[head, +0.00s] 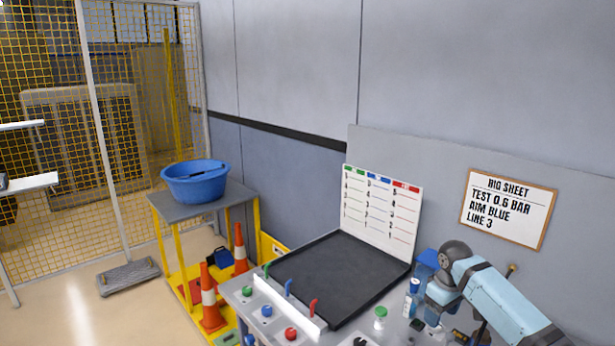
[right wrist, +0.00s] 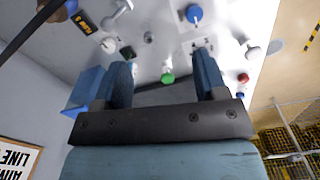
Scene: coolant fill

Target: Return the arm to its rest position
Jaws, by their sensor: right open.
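My right arm shows light blue at the lower right of the head view, above the right end of the bench (head: 235,291). Its gripper is largely hidden there behind my own arm. In the right wrist view my right gripper (right wrist: 163,68) has two blue fingers set wide apart, with nothing held between them. A small white bottle with a green cap (head: 380,318) stands on the bench, left of my arm. In the right wrist view a green cap (right wrist: 167,78) appears beyond the gap between the fingers. My left gripper does not show.
A black tray (head: 335,275) lies in front of a lined white board (head: 381,203). Blue and red knobs (head: 290,333) line the bench front. A blue-and-white bottle (head: 411,298) and a blue box (head: 427,262) stand close to my arm. A blue basin (head: 196,184) sits on a cart at left.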

